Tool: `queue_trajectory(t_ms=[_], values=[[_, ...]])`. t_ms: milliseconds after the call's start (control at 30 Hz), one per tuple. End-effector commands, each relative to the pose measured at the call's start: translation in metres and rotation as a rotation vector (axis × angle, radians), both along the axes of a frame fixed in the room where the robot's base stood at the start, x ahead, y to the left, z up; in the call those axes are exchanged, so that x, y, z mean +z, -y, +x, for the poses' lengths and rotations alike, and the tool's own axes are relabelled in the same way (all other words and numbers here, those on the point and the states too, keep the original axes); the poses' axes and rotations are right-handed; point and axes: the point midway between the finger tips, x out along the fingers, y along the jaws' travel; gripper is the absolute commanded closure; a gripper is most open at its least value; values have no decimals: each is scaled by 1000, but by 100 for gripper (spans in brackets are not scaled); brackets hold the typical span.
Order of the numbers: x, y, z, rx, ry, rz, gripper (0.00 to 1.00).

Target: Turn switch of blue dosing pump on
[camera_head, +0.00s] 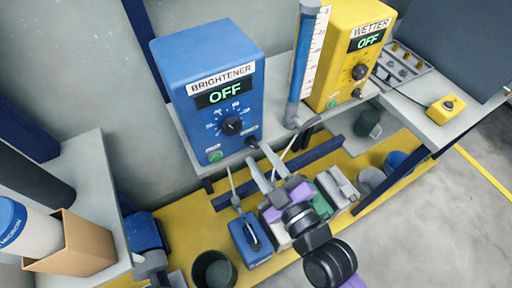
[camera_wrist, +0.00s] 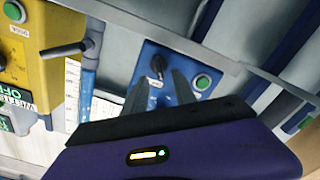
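The blue dosing pump (camera_head: 178,85) stands upright on a shelf, labelled BRIGHTENER, and its display (camera_head: 224,93) reads OFF. Its front has a black dial (camera_head: 232,126), a green button (camera_head: 215,156) and a small black switch (camera_head: 251,141) at the lower right. The wrist view shows the pump's panel upside down, with the switch (camera_wrist: 158,65) and the green button (camera_wrist: 202,82). My gripper (camera_head: 258,153) is open and empty, just in front of and below the switch. In the wrist view its fingers (camera_wrist: 159,74) are spread either side of the switch; contact cannot be told.
A yellow pump (camera_head: 340,45) labelled WETTER, also reading OFF, stands to the right, with a blue-and-clear scaled tube (camera_head: 306,65) between the pumps. The shelf edge lies near my gripper. Below are a blue device (camera_head: 248,240) and a dark bucket (camera_head: 214,270).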

Motion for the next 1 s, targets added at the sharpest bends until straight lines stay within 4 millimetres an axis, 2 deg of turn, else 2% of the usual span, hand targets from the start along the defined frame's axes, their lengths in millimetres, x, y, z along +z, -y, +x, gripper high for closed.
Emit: queue_trajectory(t_ms=[200, 600, 767, 1000], values=[[0, -14, 20, 0, 1, 2, 67], [0, -17, 25, 0, -1, 1, 67], [0, -17, 25, 0, -1, 1, 99], [0, -17, 25, 0, -1, 2, 100]])
